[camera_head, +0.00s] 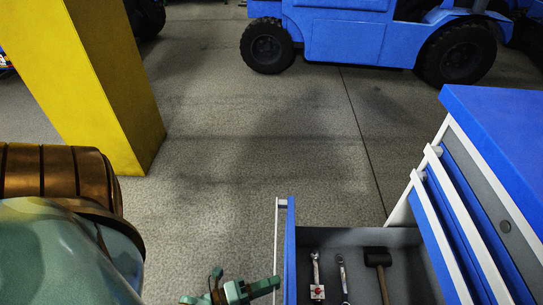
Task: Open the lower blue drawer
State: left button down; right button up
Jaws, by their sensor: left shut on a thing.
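The lower blue drawer (291,250) is pulled out from the blue cabinet (500,125), with its grey inside showing. Its white bar handle (279,235) runs along the front panel. My left gripper (272,286), green, reaches in at the bottom edge and is shut on this handle, on the outer side of the drawer front. Part of the gripper and the near end of the drawer are cut off by the frame. My right gripper is not in view.
Wrenches (342,275) and a dark hammer (378,262) lie in the drawer. The upper drawers (460,215) are closed. A yellow pillar (90,80) stands left, a blue vehicle (345,35) at the back. The grey floor (240,150) between is clear.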

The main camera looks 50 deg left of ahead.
pick_arm(q)
jog(key=shift+s+a+f, duration=0.1)
jog(key=shift+s+a, duration=0.15)
jog(key=shift+s, duration=0.2)
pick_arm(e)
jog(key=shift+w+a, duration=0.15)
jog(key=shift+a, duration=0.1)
pick_arm(q)
jog(key=c, duration=1.1)
grip_release()
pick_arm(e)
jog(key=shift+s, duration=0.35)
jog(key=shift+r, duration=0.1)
pick_arm(q)
jog(key=p+v, duration=0.1)
jog(key=v, duration=1.5)
jog(key=shift+s+a, duration=0.1)
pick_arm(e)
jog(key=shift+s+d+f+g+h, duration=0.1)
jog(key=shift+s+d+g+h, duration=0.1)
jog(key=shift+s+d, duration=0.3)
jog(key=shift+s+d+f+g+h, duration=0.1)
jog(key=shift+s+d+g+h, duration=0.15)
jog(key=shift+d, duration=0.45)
